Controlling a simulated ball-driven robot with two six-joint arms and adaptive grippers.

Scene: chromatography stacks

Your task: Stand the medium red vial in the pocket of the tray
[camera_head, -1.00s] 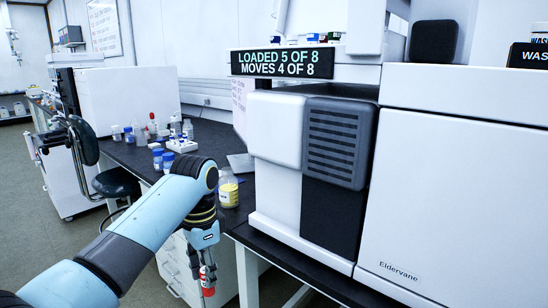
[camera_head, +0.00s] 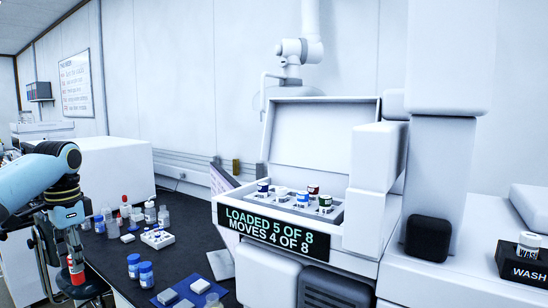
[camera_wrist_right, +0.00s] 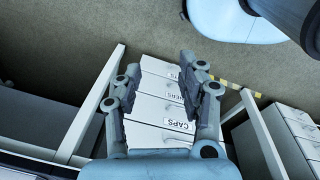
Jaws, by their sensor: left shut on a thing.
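My left gripper (camera_head: 76,262) is at the lower left of the head view, pointing down and shut on a red vial (camera_head: 77,270). The fingers partly cover the vial, which hangs roughly upright. The grey tray (camera_head: 246,200) sits inside the open white instrument, right of centre and well to the right of my left gripper. Several capped vials stand in it, with blue, white, dark red and green caps. Its empty pockets are hard to make out. My right gripper (camera_wrist_right: 160,66) is open and empty in the right wrist view.
A black sign (camera_head: 270,233) reading LOADED 5 OF 8, MOVES 4 OF 8 fronts the instrument. A white rack (camera_head: 157,238), blue-capped jars (camera_head: 146,274) and several bottles stand on the dark bench. A WASH block (camera_head: 524,268) is far right. Drawers (camera_wrist_right: 160,105) lie below my right gripper.

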